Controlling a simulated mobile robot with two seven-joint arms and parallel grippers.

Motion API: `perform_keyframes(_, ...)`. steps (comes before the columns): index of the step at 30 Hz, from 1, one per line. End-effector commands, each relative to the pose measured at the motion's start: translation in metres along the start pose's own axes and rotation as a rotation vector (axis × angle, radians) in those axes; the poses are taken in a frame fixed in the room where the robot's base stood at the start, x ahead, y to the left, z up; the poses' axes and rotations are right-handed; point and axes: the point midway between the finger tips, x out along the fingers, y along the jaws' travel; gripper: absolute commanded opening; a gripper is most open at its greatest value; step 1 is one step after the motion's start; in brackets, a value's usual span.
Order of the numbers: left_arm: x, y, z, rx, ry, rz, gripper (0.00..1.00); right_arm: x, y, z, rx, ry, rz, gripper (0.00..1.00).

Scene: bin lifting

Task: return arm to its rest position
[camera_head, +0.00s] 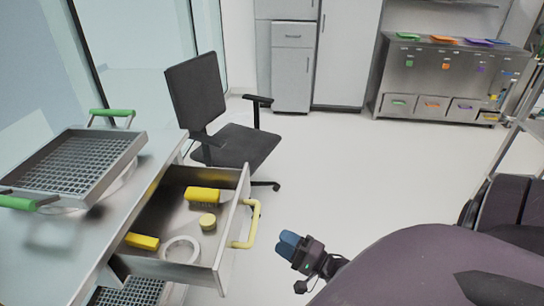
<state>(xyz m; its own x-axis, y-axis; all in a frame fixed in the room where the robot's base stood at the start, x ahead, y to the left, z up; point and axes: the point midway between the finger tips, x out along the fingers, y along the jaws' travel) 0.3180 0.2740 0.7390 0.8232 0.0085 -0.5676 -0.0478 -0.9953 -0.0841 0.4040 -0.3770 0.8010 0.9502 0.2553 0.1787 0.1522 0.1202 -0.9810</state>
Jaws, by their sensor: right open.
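My right gripper (290,244), black with blue fingertips, shows low in the head view. It is open and empty over the light floor, to the right of the open drawer's yellow handle (247,224) and apart from it. My purple-grey arm comes in from the lower right and fills that corner. My left gripper is not in view.
The open drawer (240,192) holds yellow items and a white ring (181,247). A metal mesh basket (82,160) with green handles rests on the counter at left. A black chair (232,140) stands behind the drawer. The middle floor is clear.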

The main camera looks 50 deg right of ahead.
Motion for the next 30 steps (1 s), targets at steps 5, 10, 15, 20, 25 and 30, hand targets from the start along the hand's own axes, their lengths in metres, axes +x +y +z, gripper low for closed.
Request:
perform_keyframes(5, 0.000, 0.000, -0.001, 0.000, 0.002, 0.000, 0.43, -0.009, 0.000, 0.000, 0.000, -0.001, -0.001, 0.44)
perform_keyframes(10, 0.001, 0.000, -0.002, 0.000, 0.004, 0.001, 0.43, -0.009, -0.001, 0.000, 0.000, -0.001, -0.001, 0.44)
perform_keyframes(15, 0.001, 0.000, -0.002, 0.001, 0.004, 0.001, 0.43, -0.009, 0.000, 0.000, 0.000, -0.001, -0.001, 0.44)
perform_keyframes(20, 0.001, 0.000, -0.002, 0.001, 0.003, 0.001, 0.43, -0.009, 0.000, 0.000, 0.000, -0.001, -0.001, 0.44)
perform_keyframes(25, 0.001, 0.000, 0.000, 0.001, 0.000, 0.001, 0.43, -0.009, 0.000, 0.000, -0.022, 0.000, 0.000, 0.44)
perform_keyframes(30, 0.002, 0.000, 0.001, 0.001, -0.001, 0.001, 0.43, -0.009, 0.011, 0.000, -0.210, -0.006, 0.066, 0.44)
